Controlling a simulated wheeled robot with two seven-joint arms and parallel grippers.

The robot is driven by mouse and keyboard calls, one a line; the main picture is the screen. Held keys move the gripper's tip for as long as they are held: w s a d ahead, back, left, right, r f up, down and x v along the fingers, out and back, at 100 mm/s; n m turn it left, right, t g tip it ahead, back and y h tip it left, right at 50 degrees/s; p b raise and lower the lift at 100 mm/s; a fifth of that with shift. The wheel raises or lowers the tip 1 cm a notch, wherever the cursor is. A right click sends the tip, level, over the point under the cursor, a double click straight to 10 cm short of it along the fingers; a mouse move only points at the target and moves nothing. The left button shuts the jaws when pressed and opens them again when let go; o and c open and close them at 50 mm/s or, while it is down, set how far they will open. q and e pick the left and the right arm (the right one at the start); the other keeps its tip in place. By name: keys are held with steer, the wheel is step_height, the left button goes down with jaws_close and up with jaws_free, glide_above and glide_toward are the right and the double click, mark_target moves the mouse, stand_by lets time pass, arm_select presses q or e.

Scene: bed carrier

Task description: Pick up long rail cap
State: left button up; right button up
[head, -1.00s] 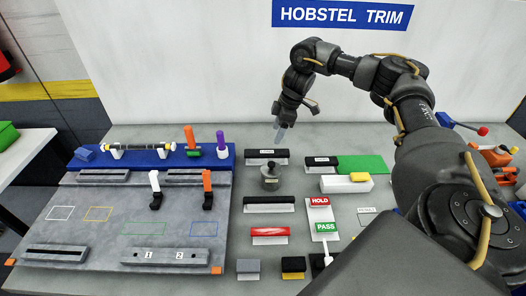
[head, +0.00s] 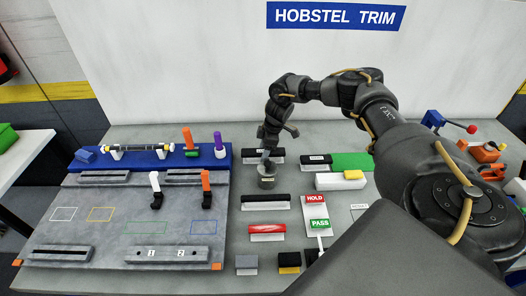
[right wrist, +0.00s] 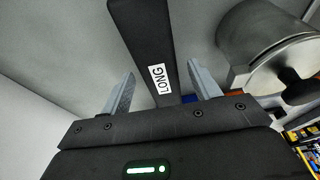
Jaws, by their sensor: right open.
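The long rail cap is a black bar with a white label reading LONG in the right wrist view (right wrist: 145,40). In the head view the long rail cap (head: 279,153) lies on the table at the back, partly hidden by my right gripper (head: 266,158). My right gripper is open, pointing down over the cap. In the right wrist view its two fingers (right wrist: 161,75) stand on either side of the bar, with gaps visible between fingers and bar. Whether the fingertips are level with the bar is unclear. My left gripper is not in view.
Another black-topped cap (head: 316,160) lies to the right. A grey fixture board (head: 110,213) fills the left.

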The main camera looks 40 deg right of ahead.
steer(key=shift+s, duration=0.15)
steer(key=c, duration=1.1)
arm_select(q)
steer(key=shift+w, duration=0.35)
arm_select(e)
steer(key=shift+r, duration=0.1)
